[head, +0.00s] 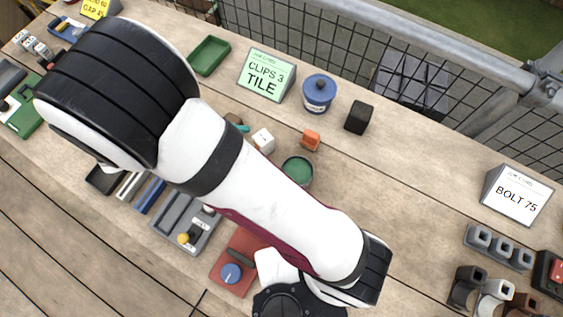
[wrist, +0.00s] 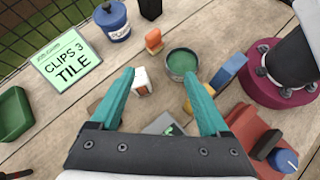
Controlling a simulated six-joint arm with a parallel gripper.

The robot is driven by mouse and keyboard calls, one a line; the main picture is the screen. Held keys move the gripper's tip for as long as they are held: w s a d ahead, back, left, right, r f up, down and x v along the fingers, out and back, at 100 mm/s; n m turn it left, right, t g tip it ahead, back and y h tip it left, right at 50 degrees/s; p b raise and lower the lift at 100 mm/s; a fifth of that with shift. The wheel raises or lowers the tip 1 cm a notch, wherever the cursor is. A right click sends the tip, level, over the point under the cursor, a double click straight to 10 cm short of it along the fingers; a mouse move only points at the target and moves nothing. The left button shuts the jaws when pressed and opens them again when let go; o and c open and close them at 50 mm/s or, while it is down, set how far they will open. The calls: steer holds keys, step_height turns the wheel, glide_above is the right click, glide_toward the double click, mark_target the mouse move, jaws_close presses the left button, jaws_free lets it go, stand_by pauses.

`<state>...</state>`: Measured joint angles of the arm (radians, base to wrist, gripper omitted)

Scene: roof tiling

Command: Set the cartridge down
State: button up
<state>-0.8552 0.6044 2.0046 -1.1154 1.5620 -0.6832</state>
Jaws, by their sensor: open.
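My gripper (wrist: 159,78) is open, with its two teal fingers spread and nothing clamped between them. A small white block with an orange-brown mark (wrist: 142,82), perhaps the cartridge, stands on the wooden bench just beyond and inside the left finger. It also shows as a white block (head: 263,140) in the head view, beside my arm. No label on it can be read, so I cannot be sure that it is the cartridge. In the head view my arm hides most of my gripper; only a bit of teal shows near the white block.
A green-filled round tin (wrist: 182,63) and an orange block (wrist: 153,40) stand close by. Behind are a blue lidded pot (head: 319,92), a black block (head: 359,117) and a "CLIPS 3 TILE" sign (head: 266,75). A red block with a blue knob (head: 231,272) is in front.

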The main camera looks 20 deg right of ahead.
steer(key=s+d+r+m+y, duration=0.3)
steer(key=s+m+y, duration=0.3)
steer(key=m, duration=0.5)
steer(key=s+d+r+m+g+y, duration=0.1)
steer(key=s+d+r+m+y, duration=0.2)
steer(key=m, duration=0.9)
steer(key=s+r+y, duration=0.3)
steer(key=s, duration=0.1)
